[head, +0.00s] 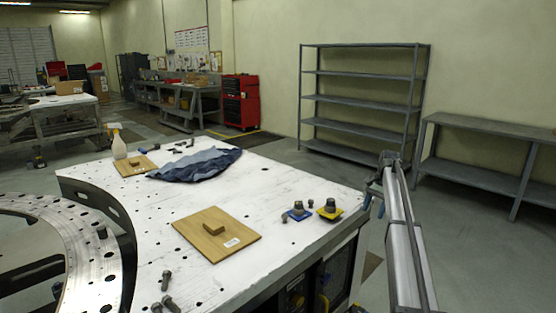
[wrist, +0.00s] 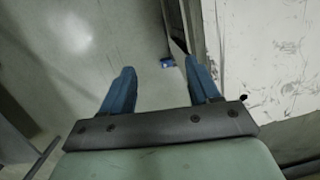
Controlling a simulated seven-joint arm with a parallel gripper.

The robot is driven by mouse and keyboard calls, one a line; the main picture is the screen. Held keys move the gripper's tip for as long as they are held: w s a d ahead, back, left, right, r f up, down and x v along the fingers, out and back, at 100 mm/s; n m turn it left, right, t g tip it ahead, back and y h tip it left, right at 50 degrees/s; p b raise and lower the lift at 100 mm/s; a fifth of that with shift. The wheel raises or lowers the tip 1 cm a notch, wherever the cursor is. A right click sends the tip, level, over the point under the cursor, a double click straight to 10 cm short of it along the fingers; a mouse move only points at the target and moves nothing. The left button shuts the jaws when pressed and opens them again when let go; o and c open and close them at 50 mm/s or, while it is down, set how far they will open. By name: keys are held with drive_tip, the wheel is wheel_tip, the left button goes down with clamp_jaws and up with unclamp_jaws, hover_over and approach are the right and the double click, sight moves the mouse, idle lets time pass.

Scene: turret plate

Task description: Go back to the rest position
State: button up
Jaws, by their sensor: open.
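My gripper (head: 374,203) is at the end of my arm, just beyond the right edge of the white table (head: 277,187) in the head view. Its two blue fingers point downward. In the wrist view my gripper (wrist: 160,70) has its fingers wide apart with nothing between them. The floor shows below the left finger and between the fingers, and the white table top (wrist: 280,50) lies to the right.
A wooden board with a small block (head: 214,227), a blue piece (head: 297,211), a yellow piece (head: 330,209), a dark blue cloth (head: 196,163) and several bolts lie on the table. A curved perforated plate (head: 85,243) is left. Shelving (head: 358,101) stands behind.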

drive_tip(key=s+a+f+n+g, duration=0.1)
drive_tip(key=s+a+f, duration=0.3)
drive_tip(key=s+f, duration=0.75)
drive_tip(key=s+a+f+n+g, duration=0.15)
drive_tip(key=s+a+f, duration=0.45)
drive_tip(key=f, duration=1)
drive_tip(key=s+a+f+n, duration=0.2)
drive_tip(key=s+a+f, duration=0.1)
drive_tip(key=s+f, duration=0.95)
drive_tip(key=s+a+f+n+g+h, duration=0.1)
drive_tip(key=s+a+f, duration=0.2)
drive_tip(key=s+f, duration=0.5)
drive_tip(key=s+a+f+n+g, duration=0.15)
drive_tip(key=s+f, duration=0.25)
drive_tip(key=s, duration=0.8)
drive_tip(key=s+a+f+n, duration=0.1)
drive_tip(key=s, duration=1)
drive_tip(key=s+a+f+n+g+h, duration=0.1)
drive_tip(key=s+a, duration=0.1)
drive_tip(key=s, duration=0.8)
drive_tip(key=shift+s+n, duration=0.35)
drive_tip(key=shift+n, duration=0.05)
